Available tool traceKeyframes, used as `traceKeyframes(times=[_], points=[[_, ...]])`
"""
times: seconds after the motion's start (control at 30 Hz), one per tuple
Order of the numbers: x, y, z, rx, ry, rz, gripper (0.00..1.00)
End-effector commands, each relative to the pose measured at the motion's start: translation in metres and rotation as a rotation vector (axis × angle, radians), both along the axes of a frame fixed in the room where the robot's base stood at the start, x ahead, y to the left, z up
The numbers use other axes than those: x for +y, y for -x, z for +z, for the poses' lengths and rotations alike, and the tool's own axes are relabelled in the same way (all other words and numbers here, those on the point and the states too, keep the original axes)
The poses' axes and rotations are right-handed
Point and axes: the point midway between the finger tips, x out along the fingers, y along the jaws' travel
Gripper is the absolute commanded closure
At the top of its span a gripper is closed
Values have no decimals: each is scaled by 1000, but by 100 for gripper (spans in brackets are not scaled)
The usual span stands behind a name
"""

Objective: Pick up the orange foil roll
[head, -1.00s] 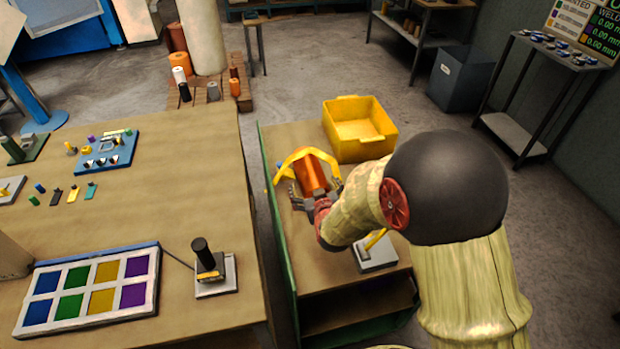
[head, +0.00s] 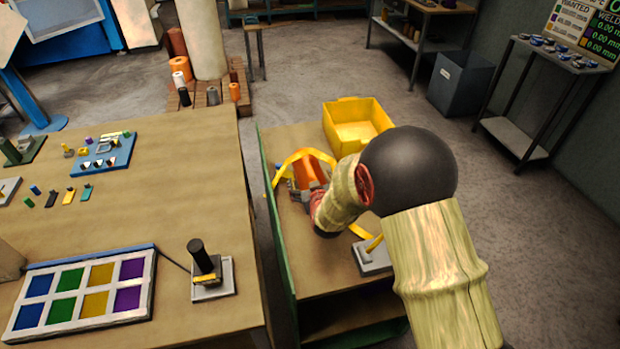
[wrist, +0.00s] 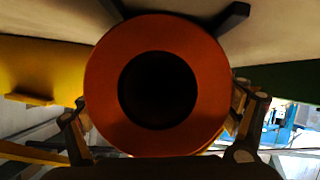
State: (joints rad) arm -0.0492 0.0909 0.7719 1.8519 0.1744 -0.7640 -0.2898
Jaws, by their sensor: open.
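The orange foil roll (head: 312,168) is on the small table right of the large bench, with a yellow arched piece (head: 283,170) around its far end. In the wrist view the roll's round end (wrist: 105,85) with its dark hollow core faces the camera and fills the middle. My gripper (head: 309,186) is open at the roll's near end. Finger parts show on both sides of the roll in the wrist view; the roll hides much of them. I cannot tell whether they touch it.
A yellow bin (head: 358,124) stands just behind the roll. A grey block with a yellow lever (head: 374,256) is on the table's near part, close to my arm. A green panel (head: 272,225) edges the table's left side. The large bench (head: 190,190) lies left across a narrow gap.

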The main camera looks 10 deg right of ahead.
Motion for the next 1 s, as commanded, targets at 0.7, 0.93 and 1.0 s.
traceKeyframes(times=[0.7,0.93,1.0], points=[[0,0,0,0,0,0,48],[0,1,0,0,0,0,61],[0,1,0,0,0,0,65]])
